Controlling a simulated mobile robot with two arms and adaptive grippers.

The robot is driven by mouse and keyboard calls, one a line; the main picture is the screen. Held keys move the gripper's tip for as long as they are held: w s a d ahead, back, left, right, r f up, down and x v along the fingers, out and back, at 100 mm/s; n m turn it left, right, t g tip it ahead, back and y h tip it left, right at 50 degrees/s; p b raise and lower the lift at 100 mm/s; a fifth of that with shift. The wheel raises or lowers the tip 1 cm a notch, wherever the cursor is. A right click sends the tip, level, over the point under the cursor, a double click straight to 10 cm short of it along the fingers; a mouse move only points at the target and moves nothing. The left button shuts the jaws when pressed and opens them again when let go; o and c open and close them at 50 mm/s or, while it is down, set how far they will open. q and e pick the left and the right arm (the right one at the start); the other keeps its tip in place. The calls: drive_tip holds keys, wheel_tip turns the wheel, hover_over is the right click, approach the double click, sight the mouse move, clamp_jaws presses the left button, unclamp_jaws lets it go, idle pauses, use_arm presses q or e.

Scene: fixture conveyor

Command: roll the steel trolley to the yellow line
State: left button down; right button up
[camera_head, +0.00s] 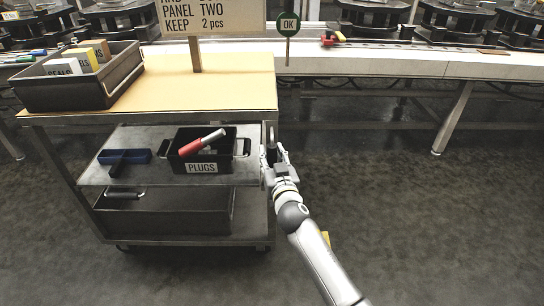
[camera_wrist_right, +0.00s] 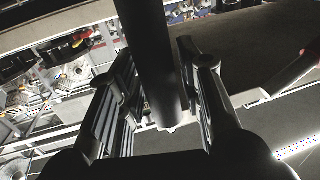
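The steel trolley (camera_head: 255,241) stands at the left in the head view. It has a tan top, a grey middle shelf and a low bottom shelf. My right gripper (camera_head: 273,152) is at the trolley's right side, by an upright bar at middle-shelf height. In the right wrist view a dark round bar (camera_wrist_right: 158,65) runs between the fingers of my right gripper (camera_wrist_right: 157,60). I cannot tell whether they press on it. A small yellow patch (camera_head: 326,238) shows on the floor beside my right forearm, possibly part of the yellow line. My left gripper is out of view.
A box of cartons (camera_head: 85,90) and a signboard (camera_head: 213,17) stand on the trolley's top. A black PLUGS bin (camera_head: 240,164) and a blue object (camera_head: 135,156) sit on the middle shelf. A conveyor (camera_head: 435,63) runs behind. The floor (camera_head: 440,220) to the right is clear.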

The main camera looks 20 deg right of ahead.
clamp_jaws()
